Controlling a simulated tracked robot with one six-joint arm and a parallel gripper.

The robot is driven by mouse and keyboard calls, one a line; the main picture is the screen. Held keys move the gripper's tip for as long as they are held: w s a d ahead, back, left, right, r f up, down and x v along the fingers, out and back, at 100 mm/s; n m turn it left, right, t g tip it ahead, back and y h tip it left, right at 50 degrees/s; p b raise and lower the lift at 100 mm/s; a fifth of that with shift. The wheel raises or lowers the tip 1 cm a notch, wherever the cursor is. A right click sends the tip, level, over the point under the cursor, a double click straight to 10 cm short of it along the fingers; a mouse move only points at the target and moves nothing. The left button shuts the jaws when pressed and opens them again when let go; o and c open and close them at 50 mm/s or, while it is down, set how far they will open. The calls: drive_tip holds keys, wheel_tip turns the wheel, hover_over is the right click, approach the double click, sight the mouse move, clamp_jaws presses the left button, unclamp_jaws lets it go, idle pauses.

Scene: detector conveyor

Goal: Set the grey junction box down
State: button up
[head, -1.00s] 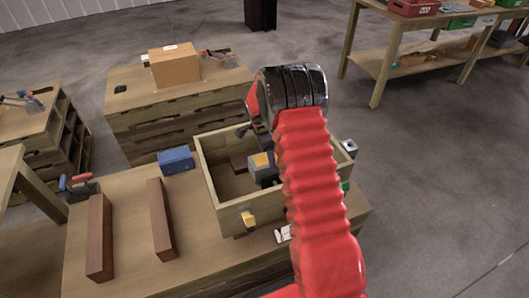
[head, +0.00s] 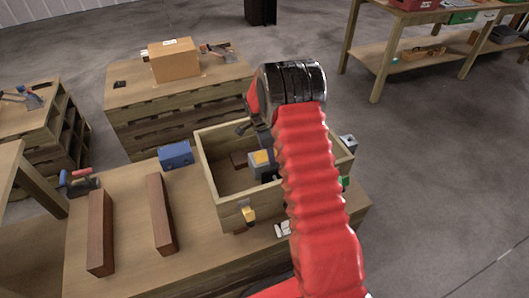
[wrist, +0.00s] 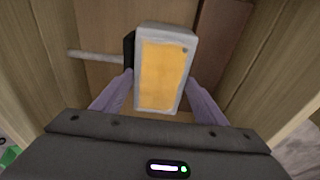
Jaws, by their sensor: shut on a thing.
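The grey junction box (wrist: 163,70) has an orange-yellow face and sits between the two purple fingers of my gripper (wrist: 160,82) in the wrist view. The gripper is shut on it. In the head view the box (head: 262,163) shows within the open wooden crate (head: 228,213), partly hidden by my red arm. Crate walls rise on both sides of it in the wrist view. I cannot tell whether the box touches the crate floor.
A brown bar (wrist: 212,45) lies in the crate beside the box, and a thin grey rod (wrist: 95,55) shows on the other side. A blue case (head: 175,154) and two brown bars (head: 161,214) (head: 101,232) are on the bench left of the crate.

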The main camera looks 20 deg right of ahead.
drive_tip(key=o, duration=2.1)
drive_tip(key=shift+r, duration=0.1)
drive_tip(key=r, duration=0.4)
drive_tip(key=a+r, duration=0.1)
drive_tip(key=r, duration=0.8)
drive_tip(key=shift+a, duration=0.4)
